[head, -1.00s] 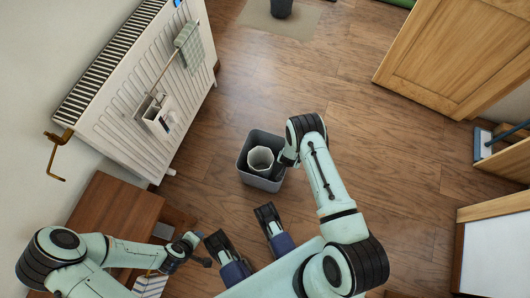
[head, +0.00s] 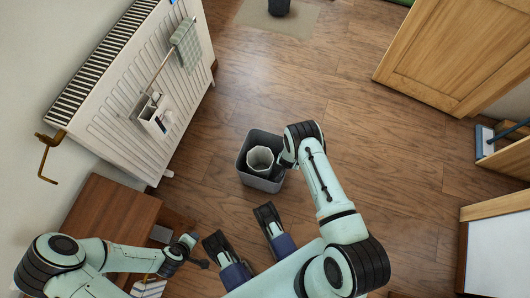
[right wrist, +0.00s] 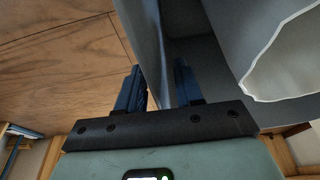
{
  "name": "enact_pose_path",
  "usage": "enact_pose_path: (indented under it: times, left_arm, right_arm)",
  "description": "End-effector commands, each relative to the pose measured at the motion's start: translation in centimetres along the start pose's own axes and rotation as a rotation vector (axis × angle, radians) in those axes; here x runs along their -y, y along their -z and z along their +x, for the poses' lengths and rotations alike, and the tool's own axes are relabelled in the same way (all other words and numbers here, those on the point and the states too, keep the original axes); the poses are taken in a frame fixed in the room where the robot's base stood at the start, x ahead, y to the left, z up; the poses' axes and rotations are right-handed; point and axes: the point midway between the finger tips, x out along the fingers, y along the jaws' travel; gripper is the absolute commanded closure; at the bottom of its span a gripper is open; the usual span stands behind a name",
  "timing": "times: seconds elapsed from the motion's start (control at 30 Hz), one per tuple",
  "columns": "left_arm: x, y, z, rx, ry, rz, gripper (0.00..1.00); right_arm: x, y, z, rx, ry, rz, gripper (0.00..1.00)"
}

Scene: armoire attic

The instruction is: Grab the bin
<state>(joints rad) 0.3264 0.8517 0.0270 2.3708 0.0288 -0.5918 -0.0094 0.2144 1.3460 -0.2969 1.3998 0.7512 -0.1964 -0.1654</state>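The grey bin (head: 247,172) stands upright on the wooden floor near the middle of the head view. A white, paper-like liner or cup (head: 260,158) sits inside it. My right gripper (head: 282,165) is at the bin's right rim, partly hidden by its own wrist. In the right wrist view its two fingers (right wrist: 158,88) are apart, one on each side of the bin's wall (right wrist: 150,45). A gap shows between them, and firm contact with the wall is not visible. My left gripper (head: 198,250) is at lower left, away from the bin; its finger opening is too small to judge.
A white radiator (head: 125,95) with a hanging cloth (head: 187,45) stands at the left. A brown wooden table (head: 110,215) is below it. A wooden door (head: 455,55) is at upper right. A dark pot (head: 280,6) stands on a mat at the top. Floor around the bin is clear.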

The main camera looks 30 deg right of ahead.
Motion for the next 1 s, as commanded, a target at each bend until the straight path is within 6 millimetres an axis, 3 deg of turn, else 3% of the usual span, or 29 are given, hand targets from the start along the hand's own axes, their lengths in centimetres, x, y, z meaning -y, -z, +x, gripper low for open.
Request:
enact_pose_path:
  times: [0.5, 0.6, 0.63, 1.0]
  left_arm:
    - [0.08, -0.05, 0.36, 0.001, 0.0, 0.0, 0.58]
    - [0.08, -0.05, 0.36, 0.001, 0.0, 0.0, 0.58]
    - [0.08, -0.05, 0.36, 0.001, 0.0, 0.0, 0.58]
    - [0.08, -0.06, 0.37, 0.001, 0.0, 0.0, 0.58]
  right_arm:
    - [0.03, -0.05, 0.23, 0.0, 0.0, 0.001, 0.64]
    - [0.03, -0.05, 0.23, 0.0, 0.0, 0.001, 0.97]
    - [0.03, -0.05, 0.23, 0.0, 0.0, 0.001, 1.0]
    - [0.02, -0.08, 0.26, -0.001, 0.0, 0.0, 1.0]
